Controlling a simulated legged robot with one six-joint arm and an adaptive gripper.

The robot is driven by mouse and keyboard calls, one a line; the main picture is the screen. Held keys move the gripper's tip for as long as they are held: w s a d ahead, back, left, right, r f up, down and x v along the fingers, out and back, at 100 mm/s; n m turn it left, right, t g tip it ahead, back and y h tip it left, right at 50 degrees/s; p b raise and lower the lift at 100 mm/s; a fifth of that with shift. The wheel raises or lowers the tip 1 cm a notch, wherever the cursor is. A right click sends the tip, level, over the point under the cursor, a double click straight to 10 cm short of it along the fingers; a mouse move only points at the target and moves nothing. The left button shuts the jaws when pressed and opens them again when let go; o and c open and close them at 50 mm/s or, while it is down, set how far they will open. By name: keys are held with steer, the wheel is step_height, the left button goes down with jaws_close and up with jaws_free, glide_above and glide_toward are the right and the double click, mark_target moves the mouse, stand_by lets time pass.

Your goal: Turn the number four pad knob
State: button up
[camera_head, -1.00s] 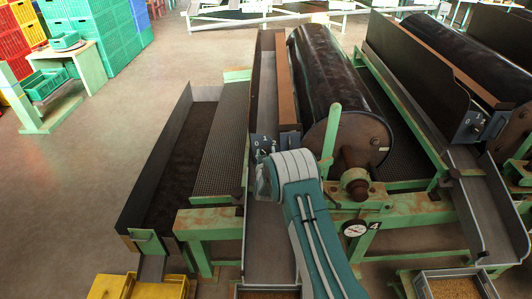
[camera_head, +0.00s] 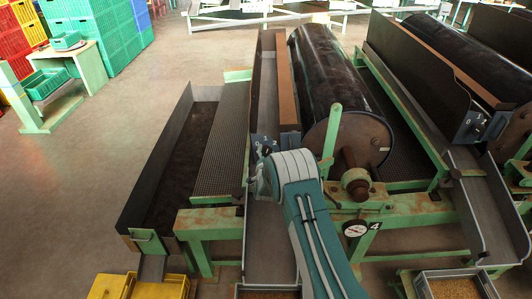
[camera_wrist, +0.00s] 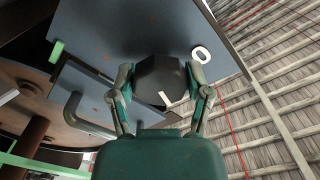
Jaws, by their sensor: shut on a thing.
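The pad knob (camera_wrist: 160,80) is a dark, many-sided knob with a white mark on its lower right part. It sits on a blue-grey panel (camera_wrist: 120,20) next to a white "0" label. My gripper (camera_wrist: 160,76) has one finger on each side of the knob and is shut on it in the wrist view. In the head view the panel (camera_head: 264,145), with labels 0, 1 and 2, stands at the front of the drum sorter with the number 4 plate (camera_head: 375,226). My arm hides the knob and fingertips there.
The black drum (camera_head: 335,75) and a green lever (camera_head: 332,130) are right of the panel. A dial (camera_head: 355,229) is beside the number plate. A yellow crate (camera_head: 140,287) stands at the front left. Open floor lies to the left.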

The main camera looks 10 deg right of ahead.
steer(key=m, duration=0.4)
steer(key=shift+f, duration=0.15)
steer(key=shift+m, duration=1.8)
steer(key=shift+s+f, duration=0.1)
steer(key=o, duration=1.2)
steer(key=shift+c, duration=0.2)
steer(key=shift+m, duration=0.3)
steer(key=shift+r, duration=0.2)
steer(key=s+a, duration=0.2)
steer(key=s, duration=0.9)
steer(key=shift+s+a, duration=0.25)
